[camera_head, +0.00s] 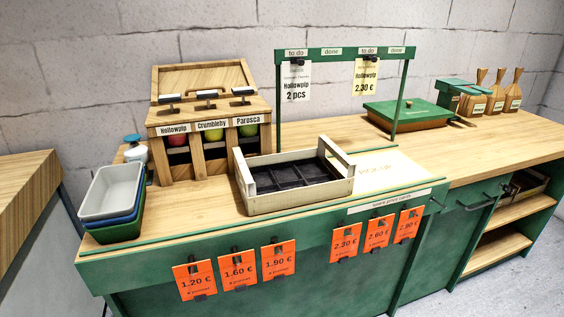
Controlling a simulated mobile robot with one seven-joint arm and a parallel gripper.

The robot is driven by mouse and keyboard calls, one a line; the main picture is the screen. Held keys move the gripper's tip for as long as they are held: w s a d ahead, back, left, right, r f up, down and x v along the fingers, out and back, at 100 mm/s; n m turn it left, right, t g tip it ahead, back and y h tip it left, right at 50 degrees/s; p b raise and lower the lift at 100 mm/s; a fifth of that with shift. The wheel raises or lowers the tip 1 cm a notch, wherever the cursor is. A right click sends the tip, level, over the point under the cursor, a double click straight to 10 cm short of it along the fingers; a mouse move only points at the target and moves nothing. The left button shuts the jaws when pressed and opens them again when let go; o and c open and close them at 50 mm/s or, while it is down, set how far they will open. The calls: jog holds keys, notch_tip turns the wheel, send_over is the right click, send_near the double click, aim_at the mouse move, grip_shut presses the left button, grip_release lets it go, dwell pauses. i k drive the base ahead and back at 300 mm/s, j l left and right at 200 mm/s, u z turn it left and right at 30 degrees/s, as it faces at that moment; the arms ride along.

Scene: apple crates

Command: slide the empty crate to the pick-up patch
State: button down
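The empty crate (302,196) is a pale wooden box with a dark, divided insert and no fruit visible in it. It sits upright on the wooden counter, in front of and to the right of the apple dispenser. The pick-up patch (408,178) is a pale, lettered area on the counter just right of the crate. The crate's right end stands at the patch's left side; I cannot tell whether it overlaps the patch, as the crate hides that edge. My gripper is not in view.
The apple dispenser (208,124) stands behind left, with stacked trays (112,190) at the counter's left end. A green frame (340,52) with two hanging order cards rises behind the crate. A green-lidded box (408,114) stands farther right. Orange price cards (238,270) hang in front.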

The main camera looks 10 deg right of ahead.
aim_at(274, 182)
jog(key=i+j+z, duration=0.2)
jog(key=i+z, duration=0.25)
jog(key=i+j+z, duration=0.3)
jog(key=i+j, duration=0.1)
jog(key=i, duration=0.1)
